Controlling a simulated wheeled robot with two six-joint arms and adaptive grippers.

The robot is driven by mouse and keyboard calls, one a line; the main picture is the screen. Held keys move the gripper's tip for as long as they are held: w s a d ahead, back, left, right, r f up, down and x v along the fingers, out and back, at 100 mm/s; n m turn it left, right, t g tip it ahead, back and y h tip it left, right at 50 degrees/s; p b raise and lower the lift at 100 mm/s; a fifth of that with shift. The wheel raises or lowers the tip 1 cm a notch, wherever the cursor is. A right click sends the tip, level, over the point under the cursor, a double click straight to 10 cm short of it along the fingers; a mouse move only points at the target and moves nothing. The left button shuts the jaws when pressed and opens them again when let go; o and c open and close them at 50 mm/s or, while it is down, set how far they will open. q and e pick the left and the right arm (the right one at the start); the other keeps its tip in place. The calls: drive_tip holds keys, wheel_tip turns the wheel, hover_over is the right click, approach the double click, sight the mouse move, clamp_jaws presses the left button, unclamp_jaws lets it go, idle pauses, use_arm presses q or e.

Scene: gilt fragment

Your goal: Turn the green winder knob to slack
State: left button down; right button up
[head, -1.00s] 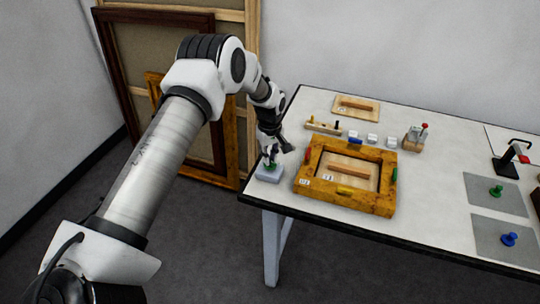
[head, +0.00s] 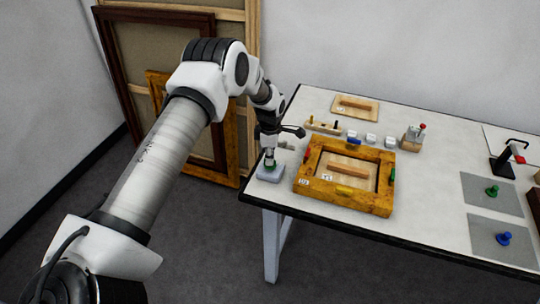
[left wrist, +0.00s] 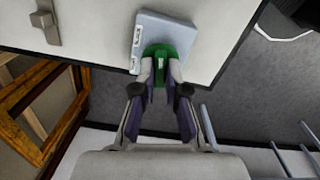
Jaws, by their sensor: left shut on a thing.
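The green winder knob (left wrist: 160,53) sits on a pale grey block in the left wrist view, with a light mark on its top. In the head view the knob (head: 269,163) is small and mostly covered by my gripper. The pale block (head: 271,174) stands at the table's near left corner and also shows in the left wrist view (left wrist: 150,24). My left gripper (left wrist: 160,73) is shut on the green knob, one finger on each side. It comes down on the knob from above in the head view (head: 269,153). My right gripper is not in view.
A gilt frame (head: 345,203) with coloured pieces on its sides lies right of the block. Small blocks and a wooden rack (head: 323,127) stand behind it. Grey mats (head: 485,205) with green and blue knobs lie at right. The table edge is close by the block.

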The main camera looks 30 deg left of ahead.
use_arm(q)
drive_tip(key=n, duration=0.3)
drive_tip(key=n+p, duration=0.1)
drive_tip(key=n, duration=0.2)
drive_tip(key=shift+s+f, duration=0.1)
drive_tip(key=shift+s, duration=0.1)
drive_tip(key=n+p, duration=0.1)
drive_tip(key=n, duration=0.5)
drive_tip(key=shift+p, duration=0.4)
drive_tip(key=shift+n, duration=0.3)
drive_tip(key=c, duration=1.2)
unclamp_jaws()
drive_tip(key=shift+w, duration=0.1)
drive_tip(key=shift+w, duration=0.1)
